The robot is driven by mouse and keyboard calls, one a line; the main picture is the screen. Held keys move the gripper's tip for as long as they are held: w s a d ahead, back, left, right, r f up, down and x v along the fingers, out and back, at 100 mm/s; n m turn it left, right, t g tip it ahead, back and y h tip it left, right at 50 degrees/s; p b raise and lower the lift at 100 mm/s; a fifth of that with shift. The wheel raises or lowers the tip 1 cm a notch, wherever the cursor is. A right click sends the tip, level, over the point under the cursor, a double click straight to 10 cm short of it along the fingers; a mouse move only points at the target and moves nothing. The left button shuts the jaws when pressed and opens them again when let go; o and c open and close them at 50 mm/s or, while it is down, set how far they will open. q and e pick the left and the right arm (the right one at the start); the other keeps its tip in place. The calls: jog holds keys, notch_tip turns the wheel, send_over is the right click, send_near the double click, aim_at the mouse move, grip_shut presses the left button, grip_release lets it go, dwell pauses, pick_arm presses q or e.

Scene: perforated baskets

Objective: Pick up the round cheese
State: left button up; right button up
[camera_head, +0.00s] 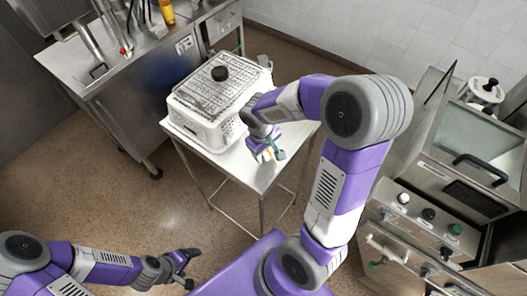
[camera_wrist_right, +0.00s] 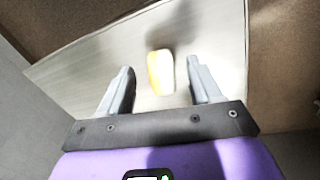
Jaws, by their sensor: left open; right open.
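A pale yellow and white piece (camera_wrist_right: 160,72), which looks like the cheese, lies on the white table in the right wrist view. It sits ahead of my right gripper (camera_wrist_right: 161,90), in line with the gap between its fingers and apart from both. The fingers are open and empty. In the head view my right gripper (camera_head: 267,151) is over the front part of the table and largely hides what is under it. My left gripper (camera_head: 188,268) is open and empty at the lower left, over the floor, away from the table.
A steel counter (camera_head: 130,72) stands at the back left. A steel appliance with knobs (camera_head: 428,214) is at the right.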

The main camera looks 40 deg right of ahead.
aim_at(266, 154)
jog(key=f, duration=0.3)
jog(key=shift+w+d+f, duration=0.15)
jog(key=shift+w+d, duration=0.05)
jog(key=shift+c, duration=0.5)
jog(key=c, duration=1.1)
